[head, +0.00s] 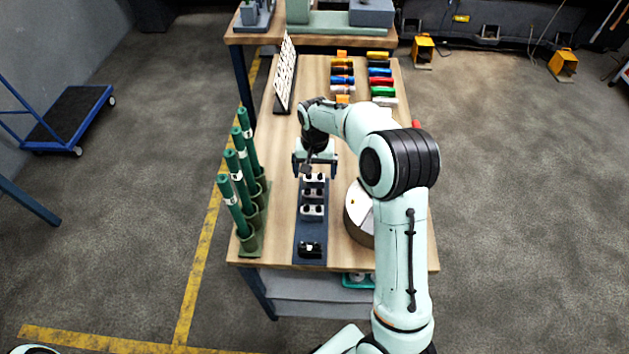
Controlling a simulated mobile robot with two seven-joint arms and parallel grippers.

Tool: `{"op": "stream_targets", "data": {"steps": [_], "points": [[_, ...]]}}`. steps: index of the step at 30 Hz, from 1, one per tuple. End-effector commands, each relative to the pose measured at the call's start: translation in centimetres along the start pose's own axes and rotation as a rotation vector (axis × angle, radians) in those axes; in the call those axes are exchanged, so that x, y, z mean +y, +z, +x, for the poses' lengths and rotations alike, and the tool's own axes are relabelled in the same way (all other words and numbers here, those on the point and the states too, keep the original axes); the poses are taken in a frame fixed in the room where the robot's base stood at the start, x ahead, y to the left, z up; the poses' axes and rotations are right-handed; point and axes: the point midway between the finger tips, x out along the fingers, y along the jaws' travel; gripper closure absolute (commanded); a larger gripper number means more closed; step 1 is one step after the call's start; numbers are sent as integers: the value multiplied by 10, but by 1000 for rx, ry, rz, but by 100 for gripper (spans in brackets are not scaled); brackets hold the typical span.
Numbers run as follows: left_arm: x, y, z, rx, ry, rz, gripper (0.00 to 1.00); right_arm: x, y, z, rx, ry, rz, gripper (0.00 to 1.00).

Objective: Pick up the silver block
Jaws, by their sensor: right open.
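A dark narrow tray (310,232) lies lengthwise on the wooden table. Several small light grey or silver blocks with dark round spots stand in a row on it, among them a middle silver block (313,195) and a nearer one (312,212). A black block (309,249) sits at the tray's near end. My right gripper (315,170) is open, its fingers pointing down over the far end of the row. It looks empty and apart from the blocks, though the exact height is hard to tell. My left gripper is not in view.
A green rack with upright tubes (240,175) stands left of the tray. A round white-topped drum (360,212) is at right, partly behind my arm. A tilted white board (286,72) and rows of coloured pieces (381,81) are farther back. Bare wood lies between rack and tray.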

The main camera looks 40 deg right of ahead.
Motion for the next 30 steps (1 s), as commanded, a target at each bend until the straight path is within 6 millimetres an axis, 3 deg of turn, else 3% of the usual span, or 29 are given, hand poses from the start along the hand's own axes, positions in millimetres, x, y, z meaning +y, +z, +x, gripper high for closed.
{"op": "stream_targets", "data": {"steps": [6, 15, 16, 21, 22, 30], "points": [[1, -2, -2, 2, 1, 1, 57, -2, -1, 32, -3, 1, 0, 4], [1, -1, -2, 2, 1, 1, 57, -2, -1, 38, 0, 0, 0, 4], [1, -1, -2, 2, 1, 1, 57, -2, -1, 38, 0, 0, 0, 7], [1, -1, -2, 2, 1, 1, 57, -2, -1, 38, 0, 0, 0, 63], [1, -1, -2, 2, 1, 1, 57, -2, -1, 38, 0, 0, 0, 70], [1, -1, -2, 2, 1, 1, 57, -2, -1, 36, 1, -1, 0, 70]]}}
